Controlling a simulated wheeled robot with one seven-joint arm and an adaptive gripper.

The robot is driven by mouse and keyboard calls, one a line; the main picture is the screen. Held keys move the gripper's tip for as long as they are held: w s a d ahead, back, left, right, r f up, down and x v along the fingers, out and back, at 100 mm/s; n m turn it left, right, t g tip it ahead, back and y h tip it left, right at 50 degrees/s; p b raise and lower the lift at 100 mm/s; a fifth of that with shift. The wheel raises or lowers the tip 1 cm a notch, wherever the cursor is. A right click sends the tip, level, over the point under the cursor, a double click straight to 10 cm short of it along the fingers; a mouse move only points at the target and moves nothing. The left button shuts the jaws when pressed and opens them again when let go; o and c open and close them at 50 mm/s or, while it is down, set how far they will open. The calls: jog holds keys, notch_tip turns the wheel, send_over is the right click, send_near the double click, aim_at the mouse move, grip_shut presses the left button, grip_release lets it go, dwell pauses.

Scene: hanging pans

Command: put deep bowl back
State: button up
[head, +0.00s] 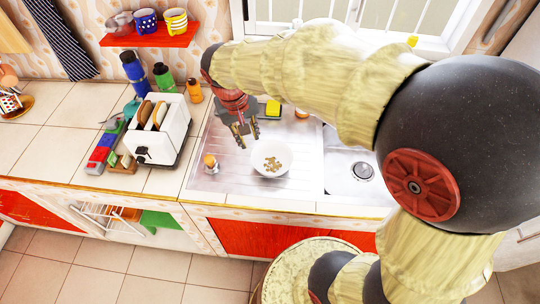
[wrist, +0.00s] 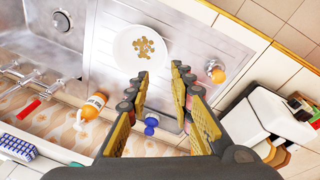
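A white bowl (head: 254,167) with several small brown pieces in it sits on the metal drainboard (head: 225,180), left of the sink basin. It is the only bowl I see. It also shows in the wrist view (wrist: 121,53), beyond my fingertips. My gripper (head: 244,135) is above the drainboard, behind and left of the bowl in the head view. In the wrist view my gripper (wrist: 160,72) has its two fingers apart with nothing between them. The fingers look apart from the bowl.
A shaker with an orange top (head: 210,163) stands left of the bowl. A white toaster (head: 160,140) with bread and several bottles stand further left. A yellow sponge (head: 273,108) lies behind. The sink basin (head: 345,182) is on the right. A red shelf (head: 150,38) holds mugs.

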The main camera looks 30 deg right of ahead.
jog(key=s+r+n+t+y, duration=0.1)
jog(key=s+r, duration=0.3)
jog(key=s, duration=0.4)
jog(key=s+r+t, duration=0.3)
jog(key=s+r, duration=0.2)
jog(key=s, duration=0.3)
jog(key=shift+s+a+n+y, duration=0.15)
jog(key=shift+s+n+y, duration=0.1)
jog(key=shift+n+y, duration=0.15)
jog(key=shift+f+b, duration=0.95)
jog(key=shift+b, duration=0.1)
